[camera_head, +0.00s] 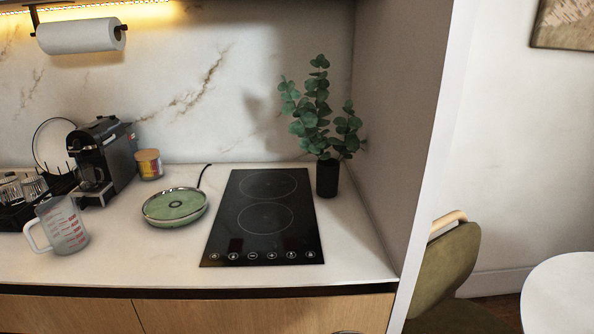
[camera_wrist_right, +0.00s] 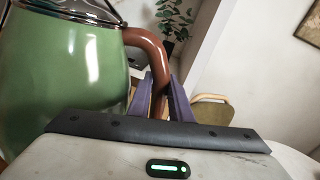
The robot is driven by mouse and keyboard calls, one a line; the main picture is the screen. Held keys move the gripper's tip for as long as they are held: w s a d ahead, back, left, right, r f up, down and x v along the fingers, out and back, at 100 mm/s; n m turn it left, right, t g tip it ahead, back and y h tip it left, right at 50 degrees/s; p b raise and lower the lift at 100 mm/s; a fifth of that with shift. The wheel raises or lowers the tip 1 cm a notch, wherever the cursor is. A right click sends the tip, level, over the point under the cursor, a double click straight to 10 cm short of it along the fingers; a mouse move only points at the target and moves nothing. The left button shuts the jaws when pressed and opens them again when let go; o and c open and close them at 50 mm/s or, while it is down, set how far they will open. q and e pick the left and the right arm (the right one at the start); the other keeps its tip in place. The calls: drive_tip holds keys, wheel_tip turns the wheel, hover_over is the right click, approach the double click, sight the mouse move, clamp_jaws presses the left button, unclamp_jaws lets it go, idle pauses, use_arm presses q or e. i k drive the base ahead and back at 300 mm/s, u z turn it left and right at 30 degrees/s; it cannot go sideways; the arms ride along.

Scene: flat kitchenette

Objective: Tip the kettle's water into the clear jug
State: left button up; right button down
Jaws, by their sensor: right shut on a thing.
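The green kettle (camera_wrist_right: 65,75) fills the left of the right wrist view, with a brown curved handle (camera_wrist_right: 150,45) and a metal rim at its top. My right gripper (camera_wrist_right: 161,98) has its purple fingers closed around the lower part of that handle. The kettle is outside the head view, and its spout and inside are hidden. The clear jug (camera_head: 68,232) stands on the counter at the left of the head view, with red markings and its handle to the left. My left gripper is in neither view.
A coffee machine (camera_head: 103,155) and dish rack (camera_head: 22,215) stand at left.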

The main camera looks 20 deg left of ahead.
sight(59, 218)
drive_tip(key=u, duration=0.55)
drive_tip(key=i, duration=0.55)
drive_tip(key=u, duration=1.9)
